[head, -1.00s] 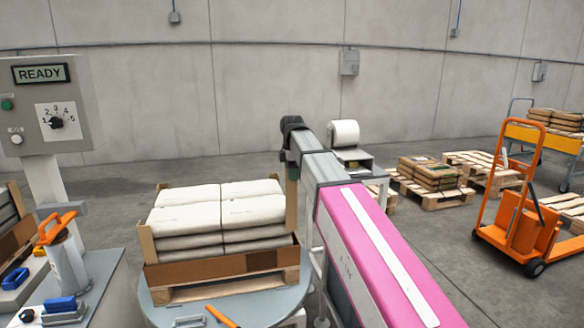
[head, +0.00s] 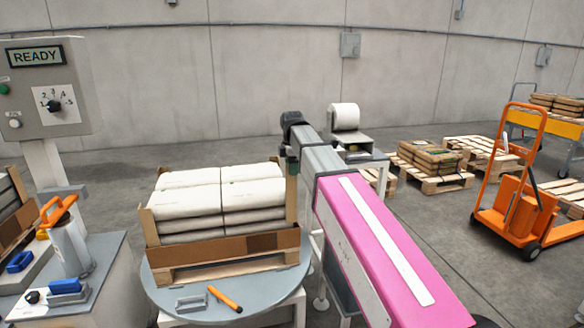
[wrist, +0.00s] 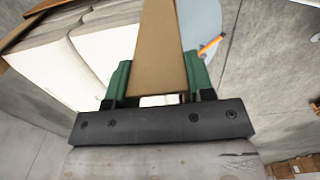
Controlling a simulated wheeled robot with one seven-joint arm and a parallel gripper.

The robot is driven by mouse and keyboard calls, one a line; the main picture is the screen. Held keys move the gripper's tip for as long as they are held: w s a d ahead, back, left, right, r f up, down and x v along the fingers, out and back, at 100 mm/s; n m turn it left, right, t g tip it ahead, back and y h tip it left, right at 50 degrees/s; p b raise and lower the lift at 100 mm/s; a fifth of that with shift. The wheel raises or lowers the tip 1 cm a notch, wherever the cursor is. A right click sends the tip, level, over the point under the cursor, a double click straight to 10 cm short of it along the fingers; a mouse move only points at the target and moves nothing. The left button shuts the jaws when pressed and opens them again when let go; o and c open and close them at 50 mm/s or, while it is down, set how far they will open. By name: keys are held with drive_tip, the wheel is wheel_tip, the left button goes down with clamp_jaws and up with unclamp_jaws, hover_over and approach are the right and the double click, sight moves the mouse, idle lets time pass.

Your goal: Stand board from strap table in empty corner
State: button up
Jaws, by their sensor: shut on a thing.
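My gripper (head: 291,162) is at the right side of the loaded pallet. It is shut on a long brown board (head: 291,202), which hangs upright at the load's right corner. In the wrist view the board (wrist: 158,45) runs between the green fingers, beside the white bags (wrist: 95,45). I cannot tell whether its foot touches the tray or pallet. The stacked white bags (head: 218,205) sit in a brown cardboard tray (head: 215,247) on a wooden pallet. Another brown board (head: 150,227) stands at the near left corner.
The pallet rests on a grey round turntable (head: 175,290) with an orange-handled tool (head: 225,299) on it. A side table (head: 100,275) with blue-handled tools and a READY panel (head: 40,85) stand at left. An orange pallet truck (head: 515,210) and pallets are at right.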

sight(292, 187)
drive_tip(key=shift+d, duration=0.1)
drive_tip(key=shift+f, duration=4.35)
drive_tip(key=o, duration=1.2)
wheel_tip(292, 187, up, 11)
drive_tip(key=shift+f, duration=0.1)
drive_tip(key=shift+f, duration=0.1)
